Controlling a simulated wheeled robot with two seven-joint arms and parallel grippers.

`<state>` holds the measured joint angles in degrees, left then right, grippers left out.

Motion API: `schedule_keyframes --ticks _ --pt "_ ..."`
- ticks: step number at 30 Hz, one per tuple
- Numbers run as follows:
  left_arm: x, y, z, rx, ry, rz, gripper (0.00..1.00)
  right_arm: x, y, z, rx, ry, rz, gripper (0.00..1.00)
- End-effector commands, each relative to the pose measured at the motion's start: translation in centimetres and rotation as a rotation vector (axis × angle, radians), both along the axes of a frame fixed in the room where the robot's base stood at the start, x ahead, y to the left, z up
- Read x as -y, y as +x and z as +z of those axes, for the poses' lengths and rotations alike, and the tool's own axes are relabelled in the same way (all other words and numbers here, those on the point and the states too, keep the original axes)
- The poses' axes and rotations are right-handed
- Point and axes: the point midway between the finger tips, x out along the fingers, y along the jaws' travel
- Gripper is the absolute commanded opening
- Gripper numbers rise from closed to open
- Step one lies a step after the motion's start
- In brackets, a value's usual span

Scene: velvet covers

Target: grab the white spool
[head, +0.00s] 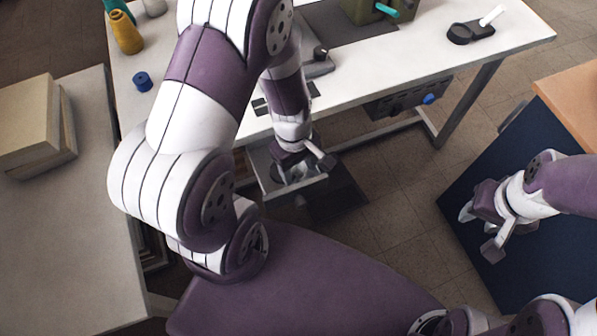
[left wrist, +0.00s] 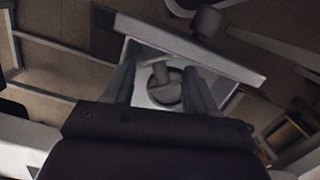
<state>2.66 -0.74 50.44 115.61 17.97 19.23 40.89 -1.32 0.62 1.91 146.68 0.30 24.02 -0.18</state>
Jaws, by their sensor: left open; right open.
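My right gripper (head: 478,229) is open and empty above a dark blue surface at the right.
The white table (head: 400,62) carries a yellow cone (head: 126,33), a pale cone (head: 154,7), a blue spool (head: 142,81) and a green machine (head: 366,10). The drawer's knob (head: 327,161) sticks out. Pale blocks (head: 32,122) stand on the left table.

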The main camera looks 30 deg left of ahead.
Motion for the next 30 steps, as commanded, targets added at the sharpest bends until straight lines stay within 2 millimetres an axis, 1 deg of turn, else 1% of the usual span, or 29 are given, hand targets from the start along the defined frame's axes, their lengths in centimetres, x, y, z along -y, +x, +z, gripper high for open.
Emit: schedule_keyframes --ticks 3,4,5,6,7,16,19,23,26,30 --pt "0.0 0.0 0.1 0.0 0.0 0.0 0.57 0.0 0.0 0.1 0.0 0.0 0.0 0.43" --pt "0.0 0.0 0.1 0.0 0.0 0.0 0.51 0.0 0.0 0.1 0.0 0.0 0.0 0.43" --pt "0.0 0.0 0.1 0.0 0.0 0.0 0.41 0.0 0.0 0.1 0.0 0.0 0.0 0.43" --pt "0.0 0.0 0.1 0.0 0.0 0.0 0.28 0.0 0.0 0.1 0.0 0.0 0.0 0.43" --pt "0.0 0.0 0.1 0.0 0.0 0.0 0.24 0.0 0.0 0.1 0.0 0.0 0.0 0.43" --pt "0.0 0.0 0.2 0.0 0.0 0.0 0.24 0.0 0.0 0.1 0.0 0.0 0.0 0.43" --pt "0.0 0.0 0.7 0.001 0.0 0.0 0.24 0.0 0.0 0.4 0.0 0.0 0.0 0.43" --pt "0.0 0.1 2.5 0.001 0.0 0.0 0.24 0.0 0.0 1.2 0.0 0.0 0.0 0.43" --pt "0.0 0.1 4.8 0.004 -0.001 0.0 0.24 0.0 0.0 2.1 0.0 0.0 0.0 0.43" --pt "3.1 -0.3 6.4 0.002 -0.001 -0.009 0.24 0.0 0.0 2.8 0.0 0.0 0.0 0.43"
